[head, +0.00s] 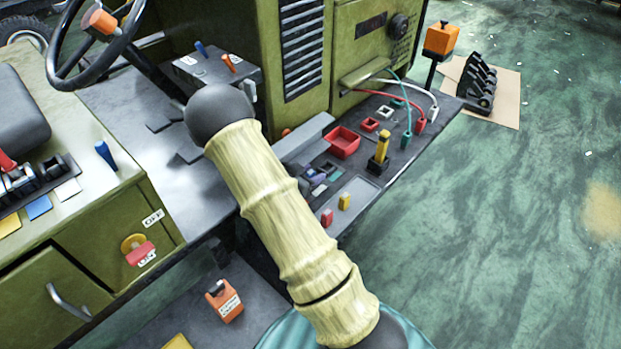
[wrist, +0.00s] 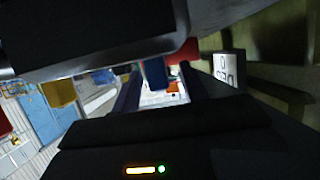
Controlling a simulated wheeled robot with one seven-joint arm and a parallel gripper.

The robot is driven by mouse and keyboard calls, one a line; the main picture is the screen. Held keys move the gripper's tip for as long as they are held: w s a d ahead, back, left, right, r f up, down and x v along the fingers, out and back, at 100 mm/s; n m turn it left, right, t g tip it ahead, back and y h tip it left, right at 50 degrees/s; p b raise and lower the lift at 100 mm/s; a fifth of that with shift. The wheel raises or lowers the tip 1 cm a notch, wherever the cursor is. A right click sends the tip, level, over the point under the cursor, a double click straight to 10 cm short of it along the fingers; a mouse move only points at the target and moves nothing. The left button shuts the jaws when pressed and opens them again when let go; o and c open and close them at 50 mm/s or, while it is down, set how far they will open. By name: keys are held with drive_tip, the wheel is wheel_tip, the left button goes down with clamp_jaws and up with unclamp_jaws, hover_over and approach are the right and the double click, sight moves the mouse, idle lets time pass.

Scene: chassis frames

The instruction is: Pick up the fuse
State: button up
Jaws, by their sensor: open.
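No part is labelled as the fuse, so I cannot tell for certain which one it is. In the head view, a small red block (head: 327,217) and a small yellow block (head: 344,201) stand on the grey tray (head: 362,190) of the side shelf. In the wrist view, my gripper (wrist: 160,92) is open, its dark fingers apart. A blue block (wrist: 154,75) shows in or behind the gap; whether it touches a finger is unclear. A yellow block (wrist: 58,92) and a red part (wrist: 186,50) show nearby.
The shelf also holds a red open bin (head: 343,142), a yellow-topped post (head: 381,151) and teal, white and red cables (head: 419,123). A louvred green cabinet (head: 345,60) rises behind. A large dark surface (wrist: 90,40) crosses the wrist view closely. Green floor (head: 530,230) is open at right.

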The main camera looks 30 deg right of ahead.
clamp_jaws()
drive_tip(key=shift+r, duration=0.15)
drive_tip(key=shift+r+p, duration=0.8)
drive_tip(key=shift+f+b, duration=0.35)
drive_tip(key=shift+b, duration=0.5)
drive_tip(key=m+b, duration=0.1)
drive_tip(key=b, duration=0.1)
drive_tip(key=s+m+t+b, duration=0.1)
drive_tip(key=b, duration=0.1)
drive_tip(key=shift+s+d, duration=0.15)
drive_tip(key=shift+d, duration=0.1)
drive_tip(key=shift+t+b, duration=0.3)
drive_tip(key=shift+b, duration=0.1)
